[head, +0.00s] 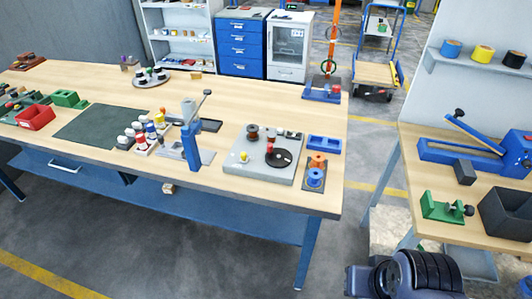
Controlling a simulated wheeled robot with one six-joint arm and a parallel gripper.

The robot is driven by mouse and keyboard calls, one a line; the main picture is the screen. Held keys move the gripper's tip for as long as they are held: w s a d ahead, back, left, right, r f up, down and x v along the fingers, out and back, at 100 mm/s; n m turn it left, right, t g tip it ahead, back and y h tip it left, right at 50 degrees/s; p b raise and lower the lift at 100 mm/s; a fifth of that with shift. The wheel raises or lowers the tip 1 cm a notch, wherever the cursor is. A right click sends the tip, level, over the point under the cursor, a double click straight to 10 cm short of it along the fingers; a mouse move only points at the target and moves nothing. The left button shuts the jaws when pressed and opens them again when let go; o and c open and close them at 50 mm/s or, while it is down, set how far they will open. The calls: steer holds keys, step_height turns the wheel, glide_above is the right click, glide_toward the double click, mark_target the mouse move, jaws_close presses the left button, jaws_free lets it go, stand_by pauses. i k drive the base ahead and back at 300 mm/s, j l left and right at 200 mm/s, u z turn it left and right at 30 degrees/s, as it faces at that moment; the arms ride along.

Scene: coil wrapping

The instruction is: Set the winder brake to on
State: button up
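What looks like the winder is a flat grey base plate (250,169) near the right end of the long wooden bench. It carries a black disc (279,157), a yellow knob (243,156), a dark brown spool-like part (252,133) and a small red part (270,146). Small pale and dark parts stand along its back edge. I cannot tell which part is the brake or how it is set. Part of my arm shows at the bottom right, below and away from this bench; my gripper is not in view.
A blue lever press (191,138) stands left of the plate. A blue tray (324,143) and a holder with orange and blue spools (315,179) sit to its right. A second bench (455,228) with a blue lever tool (465,153) stands right, across a floor gap.

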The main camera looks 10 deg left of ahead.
mark_target(244, 158)
steer(key=i+j, duration=0.2)
steer(key=j, duration=0.15)
steer(key=i+j, duration=0.2)
steer(key=j, duration=0.15)
steer(key=i+j, duration=0.45)
steer(key=j, duration=0.25)
steer(key=z, duration=0.05)
